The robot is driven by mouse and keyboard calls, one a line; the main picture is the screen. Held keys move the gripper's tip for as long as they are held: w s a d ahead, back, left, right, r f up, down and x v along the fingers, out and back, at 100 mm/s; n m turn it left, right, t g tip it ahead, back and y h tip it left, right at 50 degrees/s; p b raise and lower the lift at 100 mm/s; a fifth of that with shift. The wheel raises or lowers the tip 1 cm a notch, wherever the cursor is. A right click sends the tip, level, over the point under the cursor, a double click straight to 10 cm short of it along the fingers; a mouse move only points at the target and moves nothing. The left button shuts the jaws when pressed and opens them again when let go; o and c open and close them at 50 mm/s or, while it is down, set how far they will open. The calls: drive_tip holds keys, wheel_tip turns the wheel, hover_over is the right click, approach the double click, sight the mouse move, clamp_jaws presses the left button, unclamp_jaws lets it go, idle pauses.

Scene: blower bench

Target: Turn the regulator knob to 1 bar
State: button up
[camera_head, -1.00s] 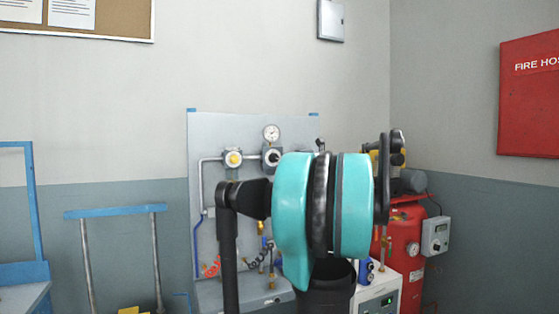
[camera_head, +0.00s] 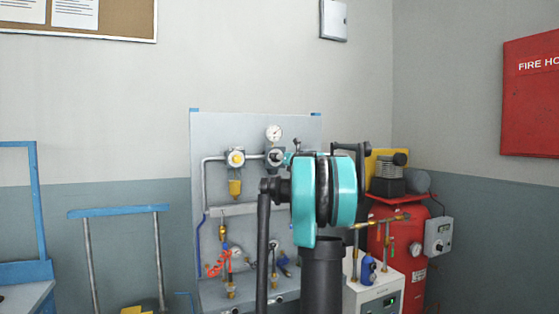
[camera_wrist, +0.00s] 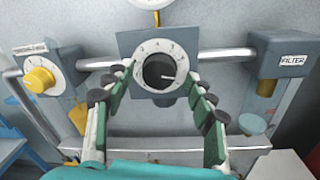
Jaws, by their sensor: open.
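In the wrist view a dark round regulator knob (camera_wrist: 160,71) sits in a white numbered dial on a grey square block. Its pale mark points right and slightly down; the numbers are too small to read surely. My gripper (camera_wrist: 160,83) is open, its two green-padded fingers reaching toward the block on either side of the knob. I cannot tell whether the fingertips touch it. In the head view the regulator block (camera_head: 275,157) shows just below a round pressure gauge (camera_head: 274,133); my teal wrist partly covers this area and hides the fingers.
A yellow knob (camera_wrist: 39,80) on a similar block is to the left. A block labelled FILTER (camera_wrist: 282,58) is to the right, joined by a pipe (camera_wrist: 226,54). In the head view, a red tank (camera_head: 408,240) stands right of the panel (camera_head: 200,125).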

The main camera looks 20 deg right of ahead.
drive_tip(key=shift+w, duration=0.25)
drive_tip(key=c, duration=1.2)
drive_tip(key=shift+o, duration=0.2)
